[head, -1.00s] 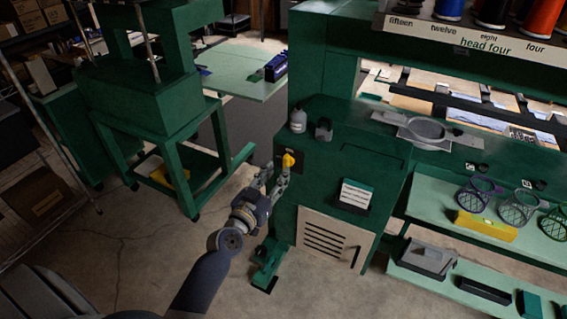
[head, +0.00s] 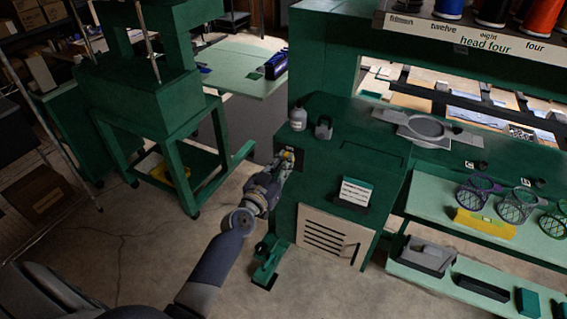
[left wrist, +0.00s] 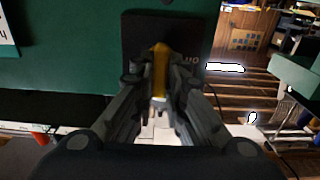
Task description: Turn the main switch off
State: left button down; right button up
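The main switch has a yellow knob (left wrist: 160,68) on a dark plate (left wrist: 195,35) with partly hidden lettering, set in the green machine's side. In the head view, the knob (head: 287,158) is largely hidden by my left gripper (head: 281,167), which is right at it. In the left wrist view, the two fingers of my left gripper (left wrist: 160,88) stand on either side of the knob. Whether they press on it is not clear. The knob points roughly up and down in that view. My right gripper is not in view.
A green press stand (head: 150,95) is at left. Floor between is clear.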

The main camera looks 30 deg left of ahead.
pick_arm(q)
jog(key=shift+r+n, duration=0.1)
jog(key=shift+n, duration=0.2)
jog(key=n, duration=0.5)
jog(key=n+b, duration=0.1)
jog(key=n, duration=0.5)
jog(key=a+f+n, duration=0.1)
jog(key=n, duration=0.5)
jog(key=shift+a, duration=0.1)
jog(key=shift+n, duration=0.3)
dwell(0.4)
jog(key=c, duration=1.7)
grip_release()
jog(key=shift+w, duration=0.1)
jog(key=shift+o, duration=0.5)
jog(key=shift+f, duration=0.1)
